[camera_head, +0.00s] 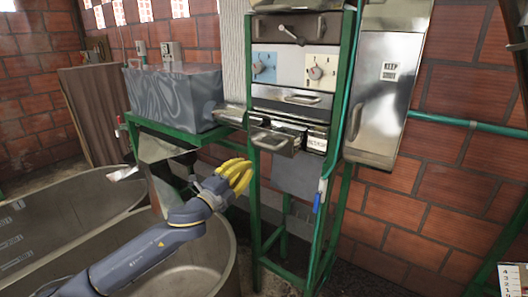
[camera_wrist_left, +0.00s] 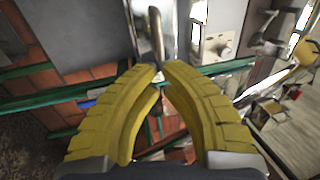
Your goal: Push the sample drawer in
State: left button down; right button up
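The sample drawer (camera_head: 275,139) is a metal drawer with a bar handle, standing out from the front of the green-framed machine. A label plate sits to its right. My left gripper (camera_head: 240,176) has yellow fingers and is below and to the left of the drawer, apart from it in the head view. In the left wrist view the yellow fingers (camera_wrist_left: 160,74) curve together with their tips nearly meeting and nothing between them. A metal bar handle (camera_wrist_left: 157,32) shows just beyond the tips; contact cannot be told. My right gripper is in neither view.
A closed drawer (camera_head: 300,98) sits above, under a panel with a knob (camera_head: 316,72). Green frame posts (camera_head: 338,120) flank the drawers. A grey box (camera_head: 172,98) stands left, metal vats (camera_head: 60,215) lower left, and a steel cabinet (camera_head: 378,115) right.

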pick_arm(q)
send_near(277, 138)
jog(key=w, duration=0.3)
jog(key=shift+w+d+f, duration=0.3)
jog(key=shift+w+f, duration=0.05)
jog(key=shift+w, duration=0.05)
